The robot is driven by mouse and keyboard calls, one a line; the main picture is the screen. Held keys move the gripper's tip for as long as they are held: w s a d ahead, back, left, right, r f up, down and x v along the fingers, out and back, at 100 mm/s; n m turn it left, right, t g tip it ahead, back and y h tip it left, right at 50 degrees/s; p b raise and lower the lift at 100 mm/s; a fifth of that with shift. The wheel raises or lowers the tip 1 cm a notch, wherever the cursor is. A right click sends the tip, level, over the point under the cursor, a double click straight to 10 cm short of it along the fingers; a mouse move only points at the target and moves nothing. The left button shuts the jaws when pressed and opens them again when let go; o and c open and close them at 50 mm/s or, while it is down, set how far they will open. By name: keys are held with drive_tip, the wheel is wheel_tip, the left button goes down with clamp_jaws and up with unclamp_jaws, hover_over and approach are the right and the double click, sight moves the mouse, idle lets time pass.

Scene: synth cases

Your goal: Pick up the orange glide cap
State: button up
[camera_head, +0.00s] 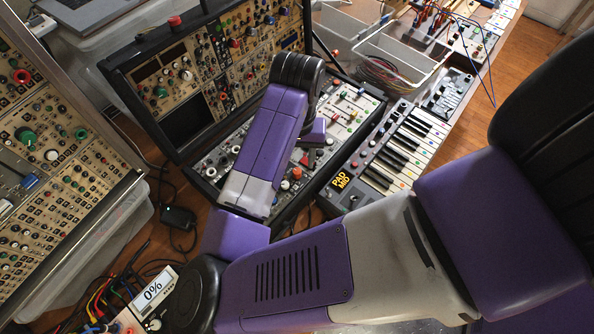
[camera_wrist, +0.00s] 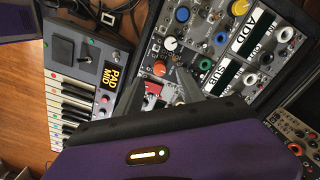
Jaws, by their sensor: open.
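In the wrist view, a small orange-red round cap (camera_wrist: 159,68) sits on the dark synth panel (camera_wrist: 205,27), just below a white knob (camera_wrist: 169,43). I cannot read a glide label beside it. My gripper (camera_wrist: 200,78) is open, its two grey fingers spread over the panel. In the head view, an orange-red cap (camera_head: 296,173) shows on the lower panel of the open case, right of my forearm. The fingers cannot be made out there.
A red piece (camera_wrist: 152,87) lies just below the cap. A small keyboard (camera_head: 405,148) stands right of the case.

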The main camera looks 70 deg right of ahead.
sight(297, 170)
drive_tip(key=shift+a+f, duration=0.15)
drive_tip(key=shift+f, duration=1.65)
clamp_jaws()
drive_tip(key=shift+r, duration=0.1)
